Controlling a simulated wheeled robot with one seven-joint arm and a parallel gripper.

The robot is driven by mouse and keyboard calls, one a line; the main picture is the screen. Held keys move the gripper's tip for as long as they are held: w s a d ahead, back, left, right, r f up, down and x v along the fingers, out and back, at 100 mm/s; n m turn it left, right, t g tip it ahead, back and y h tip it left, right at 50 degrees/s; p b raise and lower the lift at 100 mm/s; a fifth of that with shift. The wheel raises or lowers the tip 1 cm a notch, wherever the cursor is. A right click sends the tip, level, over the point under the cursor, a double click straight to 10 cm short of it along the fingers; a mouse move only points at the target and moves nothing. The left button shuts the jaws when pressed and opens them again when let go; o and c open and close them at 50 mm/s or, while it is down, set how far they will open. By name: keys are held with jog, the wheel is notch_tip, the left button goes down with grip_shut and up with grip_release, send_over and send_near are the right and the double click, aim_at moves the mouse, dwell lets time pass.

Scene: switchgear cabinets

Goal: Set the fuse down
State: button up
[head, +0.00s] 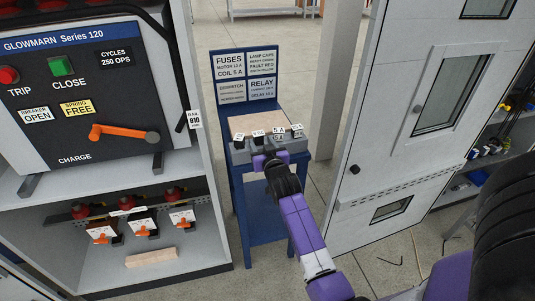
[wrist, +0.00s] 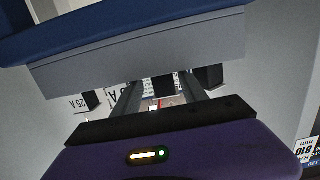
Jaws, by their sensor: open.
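Several small fuses with black bodies and white labels sit in a row along the grey rack (head: 241,157) on the blue stand. One fuse (head: 297,131) is at the right end, and another fuse (head: 239,142) is at the left end. My gripper (head: 273,152) is at the front of the rack, by the middle fuses. In the wrist view my gripper (wrist: 163,100) is open, its fingers apart. A dark fuse block (wrist: 163,88) shows between them, against the rack's grey edge (wrist: 140,60). Contact with the fingers cannot be told. A fuse labelled 25 A (wrist: 90,100) is to the left.
The blue stand (head: 245,203) has a sign board (head: 245,75) behind its top. A breaker cabinet (head: 80,80) stands left, with a wooden block (head: 151,257) on its lower shelf. A white cabinet door (head: 390,120) stands right.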

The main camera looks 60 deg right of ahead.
jog(key=s+a+f+n+t+y+b, duration=0.1)
jog(key=s+a+n+y, duration=0.2)
jog(key=s+a, duration=0.55)
jog(key=s+a+f+n+t+y+b, duration=0.1)
jog(key=s+a+f+n+t+y, duration=0.15)
jog(key=a, duration=1.15)
jog(key=s+a+n+t+y, duration=0.1)
jog(key=s+a+n+y, duration=0.2)
jog(key=s+a, duration=0.55)
jog(key=s+a+r+y, duration=0.2)
jog(key=s+a, duration=0.3)
jog(key=a, duration=0.2)
jog(key=s+a+r+n+y, duration=0.1)
jog(key=s+a+r+y, duration=0.1)
jog(key=s+a, duration=0.3)
jog(key=a+r, duration=0.1)
jog(key=a, duration=0.2)
jog(key=shift+a+r, duration=0.2)
jog(key=shift+a, duration=0.05)
jog(key=shift+w+g, duration=0.1)
jog(key=shift+g, duration=0.15)
jog(key=shift+r, duration=0.4)
